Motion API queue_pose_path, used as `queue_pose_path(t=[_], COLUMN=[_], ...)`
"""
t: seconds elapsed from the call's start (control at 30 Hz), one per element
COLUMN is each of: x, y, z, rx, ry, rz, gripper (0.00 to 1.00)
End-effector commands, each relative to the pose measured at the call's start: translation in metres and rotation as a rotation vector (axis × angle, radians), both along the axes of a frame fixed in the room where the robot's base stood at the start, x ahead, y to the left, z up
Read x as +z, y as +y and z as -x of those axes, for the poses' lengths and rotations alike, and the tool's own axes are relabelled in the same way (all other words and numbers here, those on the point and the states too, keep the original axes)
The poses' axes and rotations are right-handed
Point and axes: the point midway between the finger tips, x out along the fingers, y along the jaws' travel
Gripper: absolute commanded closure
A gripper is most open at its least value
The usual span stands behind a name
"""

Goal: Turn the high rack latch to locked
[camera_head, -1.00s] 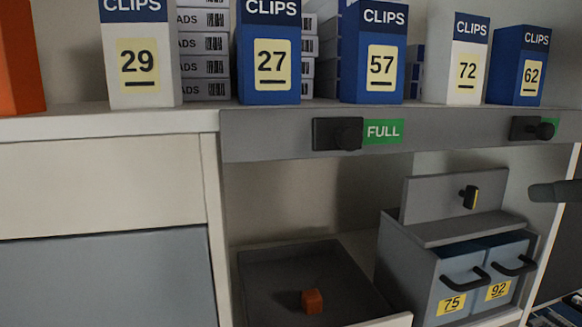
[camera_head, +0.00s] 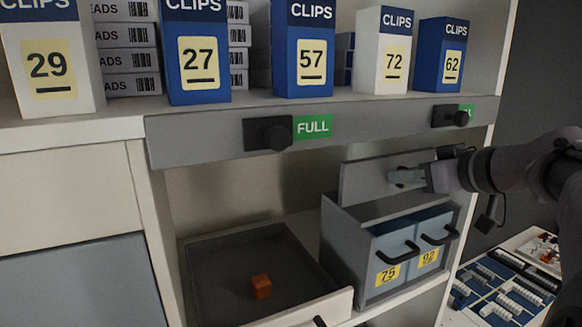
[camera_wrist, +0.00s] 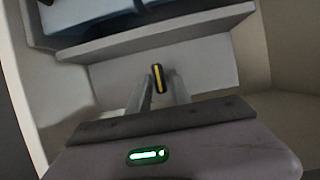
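The latch (camera_wrist: 158,78) is a small black knob with a yellow stripe, on the grey upright panel (camera_head: 362,182) above the small drawer unit. In the wrist view its stripe runs nearly upright in the picture. My gripper (camera_head: 404,176) reaches in from the right in front of this panel. In the wrist view my gripper (camera_wrist: 160,92) has its two fingers apart, with the latch showing between and just beyond the tips. Contact cannot be told. In the head view the gripper hides the latch.
Below the panel are two blue drawers (camera_head: 398,247) marked 75 and 92. An open drawer (camera_head: 215,265) holds an orange cube (camera_head: 261,286). A grey rail (camera_head: 195,141) above carries two black knobs (camera_head: 268,133) and green labels. Clips boxes (camera_head: 311,50) stand on the shelf.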

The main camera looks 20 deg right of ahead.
Motion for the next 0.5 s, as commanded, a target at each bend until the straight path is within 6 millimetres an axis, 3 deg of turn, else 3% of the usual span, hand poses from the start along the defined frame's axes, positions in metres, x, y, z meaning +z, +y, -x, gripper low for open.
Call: queue_pose_path(t=[0.03, 0.1, 0.5], x=[0.0001, 0.0002, -0.0003], y=[0.0000, -0.0001, -0.0009], z=[0.0001, 0.0001, 0.0002], rx=[0.000, 0.000, 0.000], ry=[0.000, 0.000, 0.002], rz=[0.000, 0.000, -0.035], gripper=[0.87, 1.00, 1.00])
